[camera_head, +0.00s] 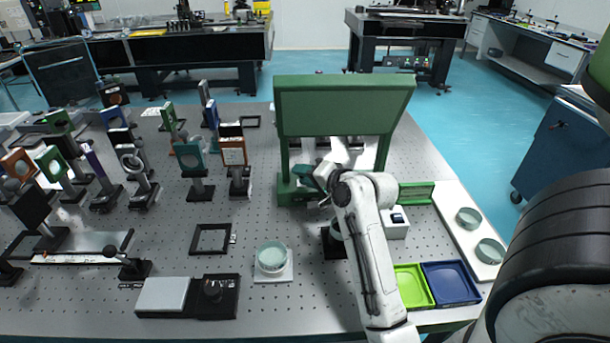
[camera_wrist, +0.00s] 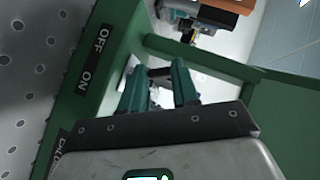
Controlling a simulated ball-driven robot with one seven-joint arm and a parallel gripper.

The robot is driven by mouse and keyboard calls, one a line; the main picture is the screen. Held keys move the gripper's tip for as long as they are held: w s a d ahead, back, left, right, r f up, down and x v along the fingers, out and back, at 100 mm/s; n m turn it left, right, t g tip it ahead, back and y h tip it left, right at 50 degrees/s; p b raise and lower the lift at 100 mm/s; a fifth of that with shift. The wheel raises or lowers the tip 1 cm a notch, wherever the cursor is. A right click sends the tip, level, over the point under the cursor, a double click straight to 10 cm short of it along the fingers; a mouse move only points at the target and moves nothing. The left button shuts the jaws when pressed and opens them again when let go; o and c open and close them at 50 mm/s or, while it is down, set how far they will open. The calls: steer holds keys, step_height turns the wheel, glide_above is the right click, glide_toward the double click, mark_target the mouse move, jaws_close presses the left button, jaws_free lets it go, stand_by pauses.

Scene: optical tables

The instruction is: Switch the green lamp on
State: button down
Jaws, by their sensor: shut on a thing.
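The green lamp (camera_head: 343,106) stands on the perforated table, with a wide hood on two posts over a low base. In the wrist view its green base (camera_wrist: 117,30) carries a black label (camera_wrist: 92,60) reading OFF and ON. My gripper (camera_head: 303,174) reaches in under the hood, at the left part of the base. In the wrist view its two teal fingers (camera_wrist: 158,78) stand a little apart beside the label, with a small dark part between their tips. This looks like the lamp's switch, but the fingers mostly hide it.
Several optic mounts (camera_head: 195,170) crowd the table's left. In front are a black frame (camera_head: 211,238), a round dish (camera_head: 271,257) and a balance-like box (camera_head: 187,296). Green (camera_head: 411,286) and blue (camera_head: 450,283) trays and a white board (camera_head: 463,238) with dishes are at right.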

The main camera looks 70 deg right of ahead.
steer(key=shift+s+d+m+t, duration=0.1)
steer(key=shift+s+m+t, duration=0.1)
steer(key=shift+m+t, duration=0.2)
steer(key=c, duration=1.1)
jaws_free()
steer(key=shift+r, duration=0.1)
